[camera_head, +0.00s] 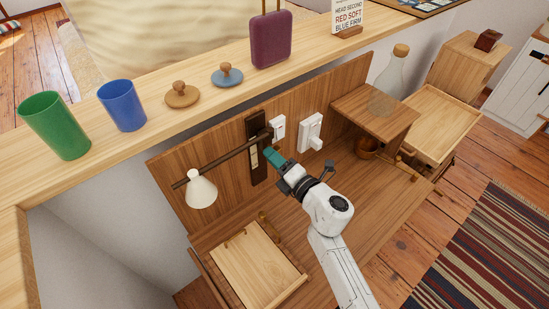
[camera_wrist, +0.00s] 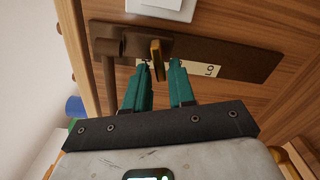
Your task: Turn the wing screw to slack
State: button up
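The brass wing screw (camera_wrist: 156,60) shows in the wrist view, standing edge-on from a dark brown mounting plate (camera_wrist: 215,57). In the head view the plate (camera_head: 256,135) is upright on the wooden back panel; I cannot make out the screw there. My gripper (camera_wrist: 159,68) has teal fingers, open, with the screw's lower end between or just beyond their tips; contact is unclear. It also shows in the head view (camera_head: 269,152) at the plate. A pale label (camera_wrist: 208,69) reading "LO" is partly hidden by a finger. A dark rod (camera_head: 225,156) carries a white lamp shade (camera_head: 201,190).
White wall fittings (camera_head: 311,132) sit just right of the plate. The ledge above holds a green cup (camera_head: 55,125), a blue cup (camera_head: 122,105), two lids and a purple box (camera_head: 271,40). A glass bottle (camera_head: 388,90) stands on the right shelf. A tilted wooden board (camera_head: 258,265) lies below.

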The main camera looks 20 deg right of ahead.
jog(key=shift+o, duration=0.9)
jog(key=v, duration=1)
jog(key=shift+s+d+p, duration=0.15)
jog(key=shift+s+p, duration=0.2)
jog(key=shift+s, duration=0.05)
jog(key=shift+r, duration=0.1)
